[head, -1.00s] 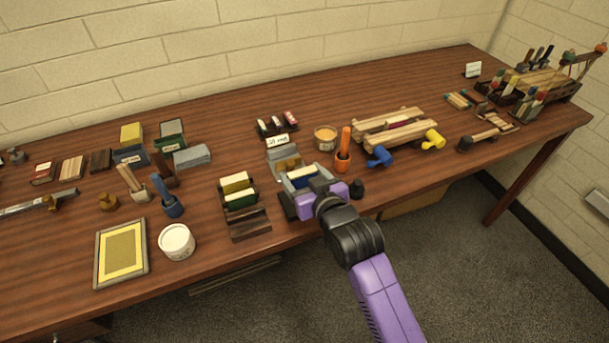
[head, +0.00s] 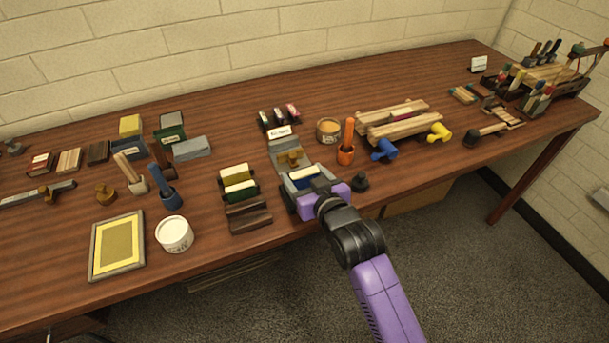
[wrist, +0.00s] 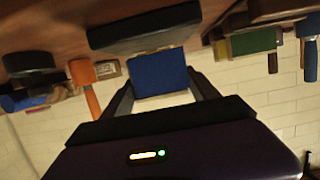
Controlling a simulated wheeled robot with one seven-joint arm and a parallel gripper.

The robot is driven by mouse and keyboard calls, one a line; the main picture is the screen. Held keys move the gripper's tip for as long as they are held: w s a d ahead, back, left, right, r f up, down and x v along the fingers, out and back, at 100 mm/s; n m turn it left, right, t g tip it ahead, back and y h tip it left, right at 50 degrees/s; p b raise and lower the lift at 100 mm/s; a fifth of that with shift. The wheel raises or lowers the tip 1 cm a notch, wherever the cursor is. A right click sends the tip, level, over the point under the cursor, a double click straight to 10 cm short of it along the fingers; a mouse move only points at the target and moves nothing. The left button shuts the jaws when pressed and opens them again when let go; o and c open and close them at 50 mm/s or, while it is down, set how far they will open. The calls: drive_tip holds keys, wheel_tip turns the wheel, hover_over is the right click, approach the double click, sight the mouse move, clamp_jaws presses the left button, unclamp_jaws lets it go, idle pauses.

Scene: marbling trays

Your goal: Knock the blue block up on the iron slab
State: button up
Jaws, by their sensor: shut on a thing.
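The blue block (wrist: 158,73) is between my gripper's two fingers (wrist: 162,92), which are shut on its sides, in the wrist view. In the head view the blue block (head: 305,182) shows a pale upper face between the grey fingers of my gripper (head: 306,178). A dark slab (wrist: 145,32), apparently the iron slab, lies right by the block's far end in the wrist view. I cannot tell whether they touch. In the head view only a dark edge of the slab (head: 288,200) shows beside my purple gripper body, which hides the rest.
A grey holder with a brass piece (head: 289,157) stands just behind my gripper. Yellow and green blocks (head: 238,182) stand left. The table's front edge is close.

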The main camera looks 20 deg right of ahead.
sight(304, 172)
drive_tip(key=shift+f+b, duration=0.4)
drive_tip(key=shift+f, duration=0.4)
drive_tip(key=shift+r, duration=0.1)
wheel_tip(304, 172, up, 5)
drive_tip(key=p, duration=0.4)
drive_tip(key=shift+p, duration=0.3)
idle(0.5)
drive_tip(key=shift+f+b, duration=1.3)
drive_tip(key=shift+f, duration=0.5)
drive_tip(key=shift+f, duration=0.25)
drive_tip(key=shift+f+b, duration=0.35)
drive_tip(key=shift+b, duration=0.05)
drive_tip(key=shift+f, duration=0.2)
